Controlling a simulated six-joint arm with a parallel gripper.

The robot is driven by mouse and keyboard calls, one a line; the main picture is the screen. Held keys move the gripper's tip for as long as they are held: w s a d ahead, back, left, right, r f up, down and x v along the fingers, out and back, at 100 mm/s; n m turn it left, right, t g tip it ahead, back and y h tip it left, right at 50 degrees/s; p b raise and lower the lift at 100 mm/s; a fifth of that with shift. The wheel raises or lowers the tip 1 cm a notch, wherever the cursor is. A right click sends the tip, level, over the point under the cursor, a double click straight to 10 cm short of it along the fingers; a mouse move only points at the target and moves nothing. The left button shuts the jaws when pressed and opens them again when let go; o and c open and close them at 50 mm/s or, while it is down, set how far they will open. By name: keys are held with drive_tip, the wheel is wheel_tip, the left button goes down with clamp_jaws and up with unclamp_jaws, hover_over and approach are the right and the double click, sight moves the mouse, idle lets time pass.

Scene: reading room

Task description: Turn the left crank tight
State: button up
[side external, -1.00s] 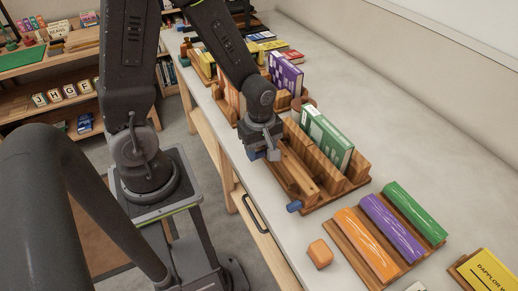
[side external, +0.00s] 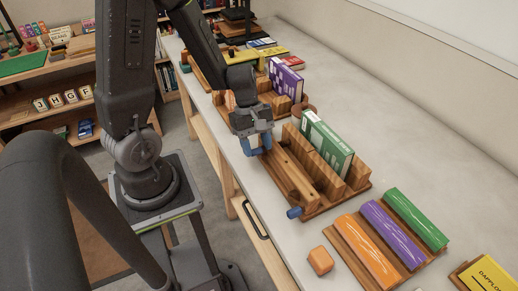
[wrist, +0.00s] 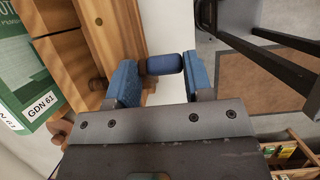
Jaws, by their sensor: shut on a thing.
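A wooden press (side external: 282,167) with upright slats holds a green book (side external: 327,142) on the table. My gripper (side external: 258,148) is at the far end of the press, on its floor side, pointing down. In the wrist view my gripper (wrist: 163,68) has its two blue fingers either side of the left crank's blue handle (wrist: 165,64), shut on it. In the side view the gripper hides most of this crank. The right crank's blue handle (side external: 294,212) sticks out at the press's near end.
A purple book (side external: 286,78) stands in another wooden rack beyond the press. Nearer lie an orange block (side external: 320,260) and a board with orange, purple and green pieces (side external: 377,229). The tabletop along the wall (side external: 400,140) is clear.

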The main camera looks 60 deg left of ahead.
drive_tip(key=a+f+h, duration=0.1)
drive_tip(key=a+h, duration=0.6)
drive_tip(key=h, duration=0.6)
drive_tip(key=shift+s+a+f, duration=0.15)
drive_tip(key=shift+s+a, duration=0.1)
drive_tip(key=shift+s, duration=0.1)
drive_tip(key=o, duration=1.1)
drive_tip(key=shift+a, duration=0.1)
